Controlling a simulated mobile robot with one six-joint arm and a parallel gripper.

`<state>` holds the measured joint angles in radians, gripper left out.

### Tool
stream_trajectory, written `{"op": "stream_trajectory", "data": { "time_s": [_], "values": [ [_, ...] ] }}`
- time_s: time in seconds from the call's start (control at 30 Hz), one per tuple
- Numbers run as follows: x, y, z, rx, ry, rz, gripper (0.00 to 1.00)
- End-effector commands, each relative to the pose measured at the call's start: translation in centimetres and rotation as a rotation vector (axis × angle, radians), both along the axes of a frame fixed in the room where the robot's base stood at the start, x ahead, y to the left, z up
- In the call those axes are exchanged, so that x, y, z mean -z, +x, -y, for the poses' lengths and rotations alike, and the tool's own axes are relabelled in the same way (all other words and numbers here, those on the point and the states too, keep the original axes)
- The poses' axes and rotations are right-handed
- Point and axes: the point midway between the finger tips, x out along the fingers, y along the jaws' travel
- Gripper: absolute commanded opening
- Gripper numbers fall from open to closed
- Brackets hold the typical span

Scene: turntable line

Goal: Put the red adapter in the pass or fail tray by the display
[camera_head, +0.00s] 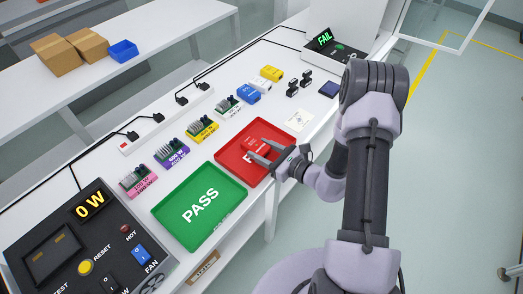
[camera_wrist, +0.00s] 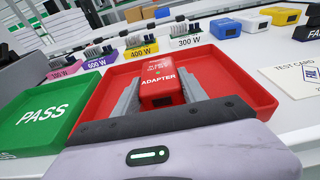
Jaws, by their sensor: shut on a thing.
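The red adapter (camera_wrist: 162,82) sits between the two fingers of my gripper (camera_wrist: 160,90) in the wrist view, its ADAPTER label facing the camera. My gripper is shut on it, over the red fail tray (camera_wrist: 246,90). In the head view my gripper (camera_head: 260,149) is over the red fail tray (camera_head: 233,170), and the adapter is hard to tell from the red tray. I cannot tell whether the adapter touches the tray floor. The green PASS tray (camera_head: 205,233) is beside it, empty. The display (camera_head: 323,38) reads FAIL in green.
A row of coloured load blocks (camera_head: 171,155) stands behind the trays. Yellow (camera_head: 271,73) and blue (camera_head: 248,93) adapters stand farther along. A white test card (camera_head: 298,120) lies right of the red tray. A black control panel (camera_head: 80,250) reads 0 W.

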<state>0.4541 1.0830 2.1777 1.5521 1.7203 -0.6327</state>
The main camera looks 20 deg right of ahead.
Motion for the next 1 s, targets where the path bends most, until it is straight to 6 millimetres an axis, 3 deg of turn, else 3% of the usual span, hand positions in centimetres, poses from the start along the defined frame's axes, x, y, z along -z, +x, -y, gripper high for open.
{"op": "stream_trajectory", "data": {
  "time_s": [0.27, 0.3, 0.4, 0.53, 0.63, 1.0],
  "values": [
    [1.3, -0.3, -0.1, -0.002, -0.004, -0.009, 0.0],
    [1.3, -0.3, -0.1, -0.002, -0.004, -0.011, 0.54],
    [1.4, -0.3, -0.1, -0.002, -0.004, -0.012, 0.72],
    [1.0, -0.4, -0.1, -0.002, -0.005, -0.013, 0.72],
    [-0.4, -0.5, 0.0, -0.001, -0.004, -0.013, 0.72],
    [-2.0, -6.8, 4.9, 0.005, 0.0, -0.009, 0.72]
  ]
}}
